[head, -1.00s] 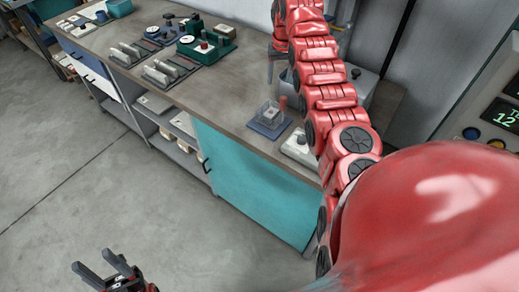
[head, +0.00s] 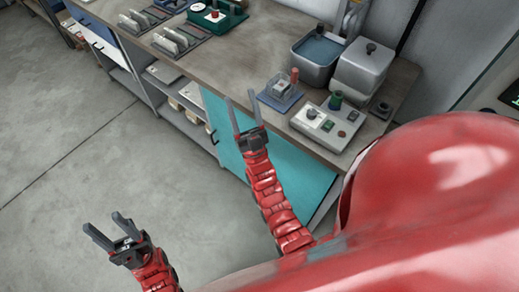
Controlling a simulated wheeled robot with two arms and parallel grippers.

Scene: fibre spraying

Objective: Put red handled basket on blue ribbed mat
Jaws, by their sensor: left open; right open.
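A small pale, see-through basket (head: 280,88) with an upright red handle (head: 295,75) stands on a flat blue-grey mat (head: 268,101) near the bench's front edge. The mat's ribs are too small to make out. My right gripper (head: 240,97) is open and empty, to the left of the basket and apart from it, its fingers pointing up in the picture. My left gripper (head: 101,222) is open and empty at the lower left, over the floor and away from the bench.
A grey tank of blue liquid (head: 320,48) and a lidded metal box (head: 361,66) stand behind. A control box (head: 328,125) with knobs is right of the mat. Several racks of plates (head: 180,38) stand on the left. The bench (head: 230,70) is bare between.

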